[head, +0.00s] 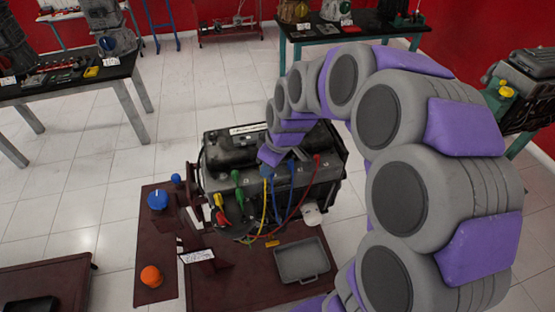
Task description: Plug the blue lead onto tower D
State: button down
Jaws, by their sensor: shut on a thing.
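My gripper (276,161) is at the end of my arm, over the front of the dark engine block (222,181). It is shut on what looks like the blue lead's plug, though the fingers are small and partly hidden. No tower letter is readable, so I cannot tell which is tower D.
The block stands on a dark red bench. On it are a blue knob (157,200), an orange knob (151,277), a grey tray (302,261), a white label card (198,255) and a white piece (311,214). Other tables stand behind, with open tiled floor between.

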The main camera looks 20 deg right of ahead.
jog(key=s+a, duration=0.3)
jog(key=a, duration=0.6)
jog(key=shift+s+a+p, duration=0.15)
jog(key=shift+s+p, duration=0.15)
jog(key=shift+p, duration=0.15)
jog(key=shift+f, duration=0.1)
notch_tip(320, 180, down, 5)
jog(key=shift+r+b, duration=0.1)
jog(key=shift+b, duration=0.95)
jog(key=shift+t+y+b, duration=0.3)
jog(key=shift+b, duration=0.15)
jog(key=shift+s+d, duration=0.1)
jog(key=shift+d, duration=0.1)
dwell(0.6)
jog(key=shift+f+b, duration=1.25)
jog(key=shift+f, duration=1.55)
